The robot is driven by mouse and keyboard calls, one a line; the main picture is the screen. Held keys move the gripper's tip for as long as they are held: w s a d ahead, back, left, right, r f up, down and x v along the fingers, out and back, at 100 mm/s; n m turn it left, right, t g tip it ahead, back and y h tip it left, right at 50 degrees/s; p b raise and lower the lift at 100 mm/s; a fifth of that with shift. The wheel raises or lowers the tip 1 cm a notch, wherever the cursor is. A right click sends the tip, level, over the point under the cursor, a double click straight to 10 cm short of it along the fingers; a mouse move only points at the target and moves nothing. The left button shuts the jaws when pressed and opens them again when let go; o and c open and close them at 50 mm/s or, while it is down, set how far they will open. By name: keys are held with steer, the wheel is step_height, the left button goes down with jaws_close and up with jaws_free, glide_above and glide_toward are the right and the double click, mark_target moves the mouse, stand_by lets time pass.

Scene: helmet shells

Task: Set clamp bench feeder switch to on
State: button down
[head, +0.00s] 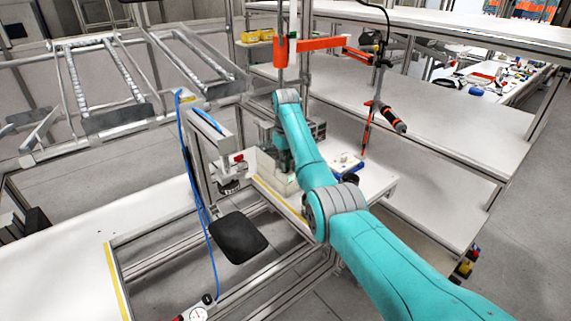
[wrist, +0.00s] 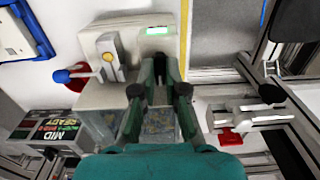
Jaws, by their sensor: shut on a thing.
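The feeder unit is a white box (wrist: 104,93) on the bench, with a lit green lamp (wrist: 157,30) on its top. It shows in the head view (head: 279,184) below my wrist. My gripper (wrist: 160,66), with dark teal fingers, points at this box close beside the lamp. The fingers are shut on a small part there, apparently the feeder switch. They hide most of it, so its position cannot be read. A grey lever with a yellowish tip (wrist: 107,56) stands on the box left of the fingers.
A metal clamp with a red part (wrist: 232,134) is at right. An orange-handled tool (head: 392,119) hangs right of my arm.

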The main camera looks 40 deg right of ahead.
steer(key=shift+n, duration=0.3)
steer(key=c, duration=1.5)
jaws_free()
step_height(320, 180, up, 12)
